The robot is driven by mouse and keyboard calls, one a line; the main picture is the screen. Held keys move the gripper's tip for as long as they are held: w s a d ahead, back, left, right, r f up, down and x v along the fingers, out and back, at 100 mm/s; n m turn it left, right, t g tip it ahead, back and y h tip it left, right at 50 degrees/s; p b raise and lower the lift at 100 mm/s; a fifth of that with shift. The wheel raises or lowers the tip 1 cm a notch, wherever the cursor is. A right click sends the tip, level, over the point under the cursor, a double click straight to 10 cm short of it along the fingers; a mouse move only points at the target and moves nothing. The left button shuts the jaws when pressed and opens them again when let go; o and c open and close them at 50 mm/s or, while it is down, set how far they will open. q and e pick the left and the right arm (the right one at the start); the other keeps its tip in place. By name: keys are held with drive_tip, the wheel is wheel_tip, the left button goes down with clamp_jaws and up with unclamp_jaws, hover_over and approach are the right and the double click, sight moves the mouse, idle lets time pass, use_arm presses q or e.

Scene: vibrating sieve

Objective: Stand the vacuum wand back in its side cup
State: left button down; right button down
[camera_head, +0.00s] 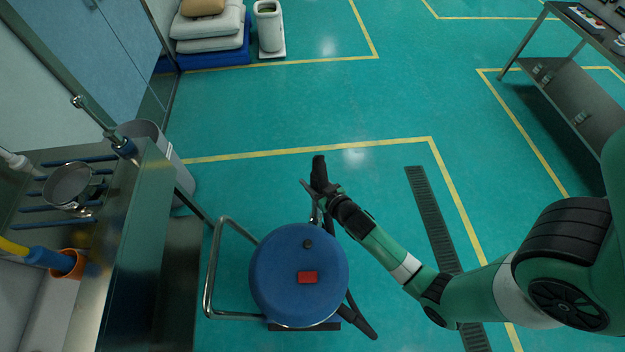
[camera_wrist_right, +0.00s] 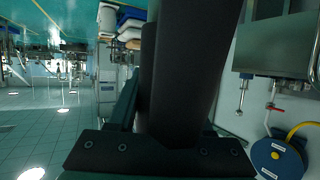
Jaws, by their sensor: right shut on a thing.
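The vacuum has a round blue lid (camera_head: 298,270) with a red switch and a bent metal handle (camera_head: 212,270) on its left. My right gripper (camera_head: 322,190) is just beyond the lid's upper right edge, shut on the dark vacuum wand (camera_head: 318,168). The wand's top end sticks up past the fingers. In the right wrist view the dark wand (camera_wrist_right: 185,75) fills the middle. A dark tube with a wide end (camera_head: 358,318) shows low at the vacuum's right; its link to the held part is hidden. The side cup cannot be made out. My left gripper is out of view.
A steel sink bench (camera_head: 130,220) with a pan (camera_head: 70,185) stands at the left, beside a grey bin (camera_head: 150,140). A floor drain grate (camera_head: 440,240) runs at the right. A steel table (camera_head: 590,100) stands at the far right. The teal floor beyond the vacuum is clear.

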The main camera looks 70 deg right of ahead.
drive_tip(key=shift+r, duration=0.1)
idle(0.4)
drive_tip(key=shift+f, duration=0.25)
drive_tip(key=shift+f+b, duration=0.1)
drive_tip(key=shift+b, duration=0.25)
drive_tip(key=shift+f+b, duration=1.1)
drive_tip(key=shift+f, duration=0.05)
drive_tip(key=shift+f+b, duration=1.95)
drive_tip(key=shift+f, duration=0.15)
